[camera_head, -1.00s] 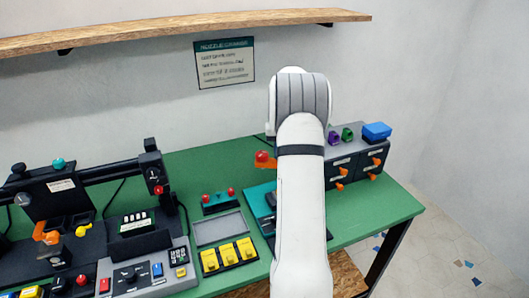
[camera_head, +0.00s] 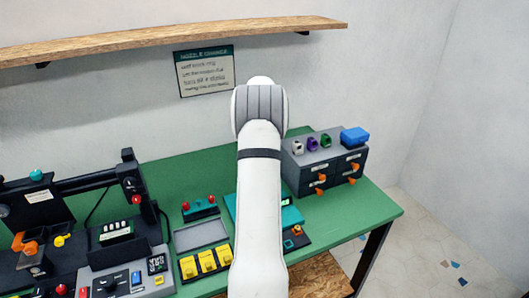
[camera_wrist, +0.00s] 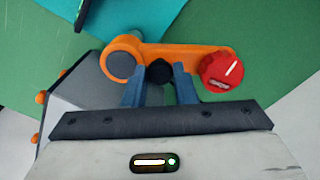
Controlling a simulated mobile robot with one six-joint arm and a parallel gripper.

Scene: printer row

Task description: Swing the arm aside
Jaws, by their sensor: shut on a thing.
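My gripper (camera_wrist: 160,84) is shut on an orange lever-like piece (camera_wrist: 188,58) with a red knob (camera_wrist: 221,71) at one end and a grey round end at the other. A black round part shows between the two fingers, against the orange piece. In the head view my white arm (camera_head: 260,200) rises over the front of the green table (camera_head: 166,172). The gripper and the held piece are hidden behind the arm there.
A dark drawer cabinet (camera_head: 326,167) with orange handles stands close to the right of my arm. A blue box (camera_head: 355,137) sits on it. A control console (camera_head: 125,277) and yellow switches (camera_head: 206,263) lie left. A wooden shelf (camera_head: 170,38) hangs above.

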